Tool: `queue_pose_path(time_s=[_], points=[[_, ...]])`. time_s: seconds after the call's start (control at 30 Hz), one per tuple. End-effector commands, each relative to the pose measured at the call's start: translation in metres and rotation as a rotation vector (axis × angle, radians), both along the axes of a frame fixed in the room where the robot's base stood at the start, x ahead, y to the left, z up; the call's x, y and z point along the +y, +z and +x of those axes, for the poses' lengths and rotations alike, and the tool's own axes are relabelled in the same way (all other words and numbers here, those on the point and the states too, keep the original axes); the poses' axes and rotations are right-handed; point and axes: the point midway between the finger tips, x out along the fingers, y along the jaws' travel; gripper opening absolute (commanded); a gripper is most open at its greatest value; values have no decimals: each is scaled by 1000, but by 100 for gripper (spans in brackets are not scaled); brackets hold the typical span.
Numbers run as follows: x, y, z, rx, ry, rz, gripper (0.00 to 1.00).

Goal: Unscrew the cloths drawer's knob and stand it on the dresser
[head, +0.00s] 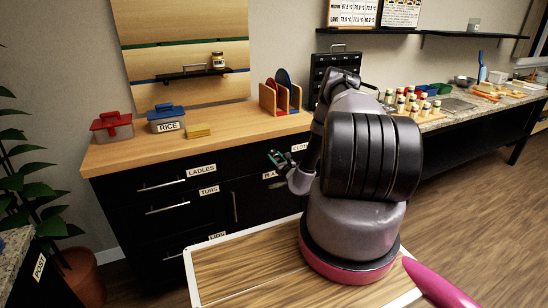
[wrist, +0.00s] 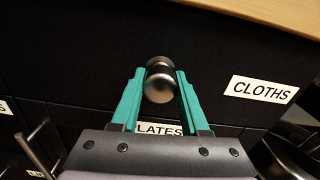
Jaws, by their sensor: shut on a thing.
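The round metal knob (wrist: 158,86) is between the two green fingers of my gripper (wrist: 160,78) in the wrist view. It is against the black front of the cloths drawer (wrist: 235,60), left of the CLOTHS label (wrist: 262,89). I cannot tell how far it is screwed in. In the head view my gripper (head: 276,157) is at the dresser front, and the knob cannot be made out. The CLOTHS label (head: 299,147) is partly hidden by my arm. The dresser (head: 230,141) has a light wooden top.
The top's front middle is clear. Bar handles (head: 167,208) stick out on the left drawers.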

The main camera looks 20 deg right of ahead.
Motion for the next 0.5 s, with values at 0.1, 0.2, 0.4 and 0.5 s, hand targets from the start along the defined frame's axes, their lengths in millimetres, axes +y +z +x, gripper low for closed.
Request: queue_pose_path(time_s=[0.1,0.2,0.4,0.5], points=[[2,0,0,-5,4,-164,0],[1,0,0,-8,3,-275,0],[0,0,0,-10,0,-322,0],[0,0,0,-10,0,-321,0]])
